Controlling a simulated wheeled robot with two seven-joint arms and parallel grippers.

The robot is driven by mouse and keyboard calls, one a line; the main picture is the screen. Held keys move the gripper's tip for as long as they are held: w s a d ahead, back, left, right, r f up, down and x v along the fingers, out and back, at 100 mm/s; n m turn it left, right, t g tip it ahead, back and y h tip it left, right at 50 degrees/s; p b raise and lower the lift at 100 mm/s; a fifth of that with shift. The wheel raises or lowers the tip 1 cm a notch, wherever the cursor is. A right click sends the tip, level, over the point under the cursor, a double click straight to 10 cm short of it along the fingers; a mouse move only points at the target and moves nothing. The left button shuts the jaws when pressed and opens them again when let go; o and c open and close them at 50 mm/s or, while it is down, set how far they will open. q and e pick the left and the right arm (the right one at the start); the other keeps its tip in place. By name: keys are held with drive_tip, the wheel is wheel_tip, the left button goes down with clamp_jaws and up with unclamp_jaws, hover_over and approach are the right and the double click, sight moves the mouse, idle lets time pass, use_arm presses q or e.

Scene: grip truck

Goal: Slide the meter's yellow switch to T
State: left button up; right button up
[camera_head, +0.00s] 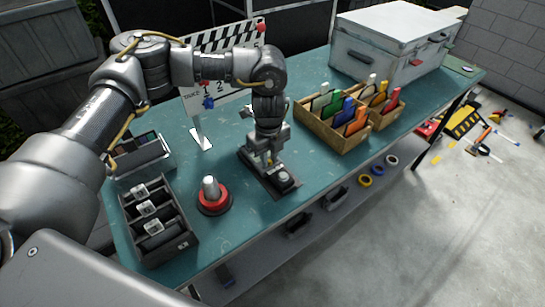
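The meter (262,181) is a dark, flat box lying on the teal table, with a round pale knob (283,177) at its near end. My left gripper (266,157) points down over the meter's middle, with its fingertips at or very close to its top face. A small yellow patch shows between the fingers, probably the switch. The fingers cover most of it, so its position and the T mark cannot be read. Whether the fingers are apart or closed on it is too small to tell. My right gripper is out of view.
A red-based cone-like object (213,196) and a black compartment tray (190,238) stand left of the meter. A clapperboard (232,48) stands behind the arm. A wooden box of coloured cards (322,133) and a white case (375,60) are right. Bare table lies between.

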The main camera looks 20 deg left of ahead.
sight(271, 160)
use_arm(q)
drive_tip(key=shift+o, duration=1.1)
drive_tip(key=shift+d, duration=0.1)
wheel_tip(271, 160, up, 11)
drive_tip(key=shift+f+b, duration=0.15)
drive_tip(key=shift+b, duration=0.5)
drive_tip(key=shift+d, duration=0.1)
